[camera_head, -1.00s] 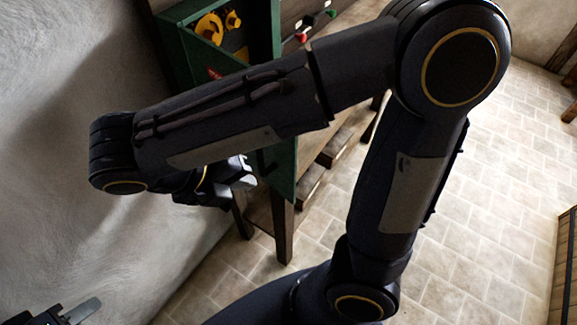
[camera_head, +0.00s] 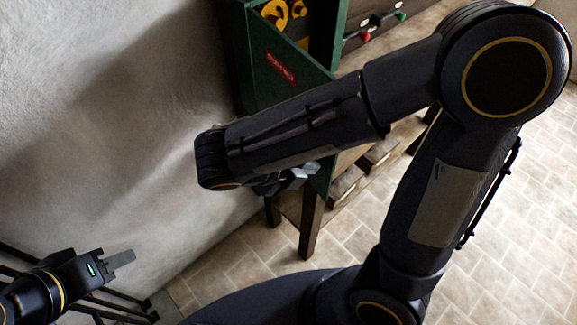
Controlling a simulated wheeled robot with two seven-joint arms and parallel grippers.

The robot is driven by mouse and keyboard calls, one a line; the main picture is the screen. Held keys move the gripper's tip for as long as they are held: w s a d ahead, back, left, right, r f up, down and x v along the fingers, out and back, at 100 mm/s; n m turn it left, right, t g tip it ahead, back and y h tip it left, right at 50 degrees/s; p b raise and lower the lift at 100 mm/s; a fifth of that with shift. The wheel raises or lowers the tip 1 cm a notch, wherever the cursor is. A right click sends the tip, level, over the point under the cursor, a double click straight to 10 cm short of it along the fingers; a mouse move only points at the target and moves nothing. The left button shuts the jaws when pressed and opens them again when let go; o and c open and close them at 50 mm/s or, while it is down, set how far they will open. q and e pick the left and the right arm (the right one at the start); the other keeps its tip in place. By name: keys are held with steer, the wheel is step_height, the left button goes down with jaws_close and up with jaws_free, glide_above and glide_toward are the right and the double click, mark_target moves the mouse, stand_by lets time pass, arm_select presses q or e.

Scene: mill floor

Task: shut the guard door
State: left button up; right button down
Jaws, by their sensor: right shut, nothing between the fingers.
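A green machine housing (camera_head: 327,50) stands at the top centre, with yellow gears (camera_head: 275,12) showing through its uncovered upper opening. A green panel with a red label (camera_head: 281,67) faces me, and green also shows below my forearm (camera_head: 322,178). My arm hides much of this, so I cannot tell exactly where the guard door ends or its angle. My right gripper (camera_head: 300,175) is shut and empty, partly hidden under its forearm, beside the lower green part; contact cannot be told. My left gripper (camera_head: 121,259) is at the lower left, away from the machine; its finger gap is unclear.
A wooden bench (camera_head: 312,222) carries the machine, with red and green knobs (camera_head: 366,36) behind it. A plaster wall (camera_head: 110,110) fills the left. A dark metal rack (camera_head: 125,308) stands near my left gripper. Tiled floor (camera_head: 500,250) is clear at right.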

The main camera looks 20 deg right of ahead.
steer(key=shift+w+d, duration=0.2)
steer(key=shift+d, duration=0.65)
steer(key=shift+d, duration=0.1)
